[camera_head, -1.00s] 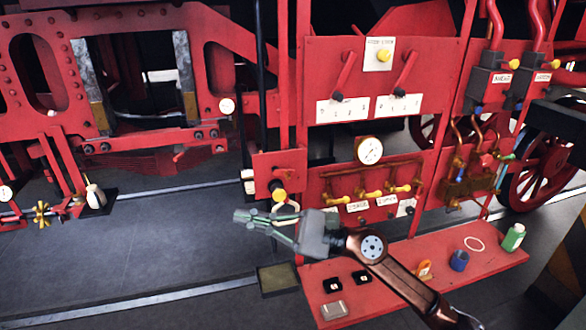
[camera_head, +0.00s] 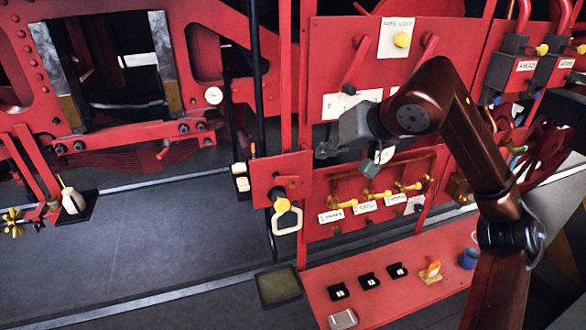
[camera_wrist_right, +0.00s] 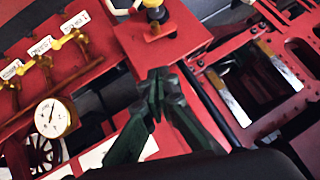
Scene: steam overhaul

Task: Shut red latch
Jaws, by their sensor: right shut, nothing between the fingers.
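The small red plate (camera_head: 268,180) stands at the left end of the red frame. It carries a yellow knob (camera_head: 281,205) with a pale ring handle (camera_head: 287,222). A short red bar (camera_wrist_right: 158,32) shows by the yellow knob in the right wrist view; I cannot tell for sure that it is the red latch or how it is set. My right gripper (camera_head: 329,149) is shut and empty, above and right of the plate, in front of the panel. Its closed fingers (camera_wrist_right: 158,95) show in the right wrist view, apart from the knob. My left gripper is out of view.
My right arm covers part of the panel and most of the gauge (camera_wrist_right: 52,118). Red levers (camera_head: 358,65) stand above. Yellow valve handles (camera_head: 375,196) lie right of the plate. The red shelf (camera_head: 320,285) holds small black blocks (camera_head: 370,280).

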